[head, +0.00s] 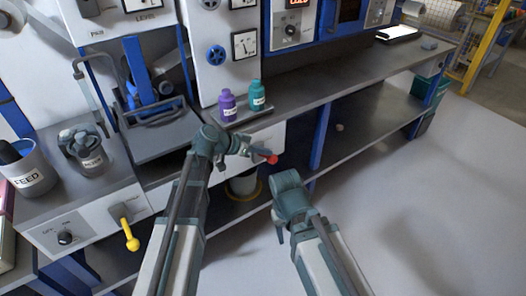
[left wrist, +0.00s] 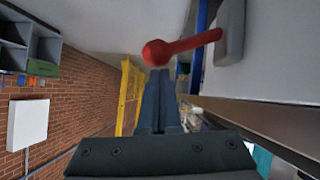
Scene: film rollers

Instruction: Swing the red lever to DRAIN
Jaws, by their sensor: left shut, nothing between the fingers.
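The red lever shows in the head view as a red knob (head: 272,159) at the front of the white panel under the bench shelf, its base hidden behind my left gripper (head: 250,152). In the left wrist view the red lever (left wrist: 190,44) is a rod with a ball end, fixed to a grey mount on a pale panel. My left gripper (left wrist: 159,75) is shut and empty, its fingertips close to the ball; I cannot tell whether they touch. No DRAIN label is readable. My right gripper (head: 280,232) hangs low in front of the bench, its fingers mostly hidden.
A yellow lever (head: 131,240) hangs on the panel at left. A purple bottle (head: 227,103) and a teal bottle (head: 256,96) stand on the bench above the red lever. A FEED container (head: 30,172) stands far left. The floor at right is clear.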

